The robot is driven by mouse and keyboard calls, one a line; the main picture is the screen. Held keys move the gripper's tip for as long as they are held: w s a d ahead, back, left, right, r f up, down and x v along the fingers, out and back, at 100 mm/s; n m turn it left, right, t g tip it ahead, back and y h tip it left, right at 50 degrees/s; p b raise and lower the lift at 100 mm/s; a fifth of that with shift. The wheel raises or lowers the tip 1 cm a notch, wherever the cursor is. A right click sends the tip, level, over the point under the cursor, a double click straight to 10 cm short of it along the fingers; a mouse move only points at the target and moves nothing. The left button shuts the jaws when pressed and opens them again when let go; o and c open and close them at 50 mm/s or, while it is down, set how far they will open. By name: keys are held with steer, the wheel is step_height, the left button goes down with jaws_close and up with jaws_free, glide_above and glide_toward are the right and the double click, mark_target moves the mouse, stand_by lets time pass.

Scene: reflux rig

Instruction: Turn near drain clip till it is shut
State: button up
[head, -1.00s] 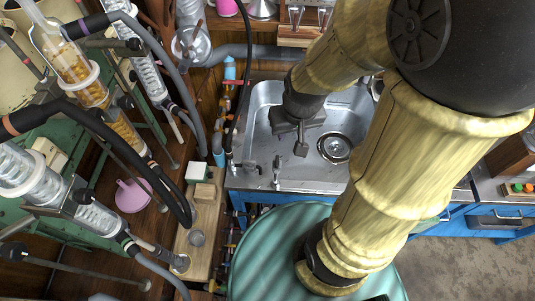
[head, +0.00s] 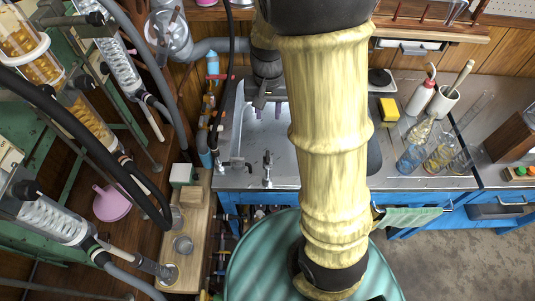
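My gripper (head: 268,108) hangs over the left part of the steel sink (head: 252,160). Two purple-tipped fingers point down with a gap between them, and nothing shows in the gap. I cannot single out the near drain clip with certainty. Several small fittings with red parts (head: 220,77) sit along the blue and grey piping left of the sink. My gripper is to the right of these and apart from them. My arm covers the middle of the sink.
Glass condensers (head: 50,220) and thick hoses (head: 100,148) crowd the left side. A wooden block (head: 188,225) with metal cups stands left of the sink. A green drum (head: 250,265) is in front. Glassware (head: 440,155), a wash bottle (head: 420,97) and a yellow sponge (head: 389,109) stand at right.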

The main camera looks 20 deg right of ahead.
mark_target(268, 157)
steer(key=shift+w+f, duration=0.1)
steer(key=shift+w, duration=0.1)
steer(key=shift+f, duration=0.1)
step_height(268, 157, down, 17)
steer(key=shift+f+b, duration=0.15)
steer(key=shift+b, duration=0.9)
steer(key=shift+c, duration=0.4)
jaws_close()
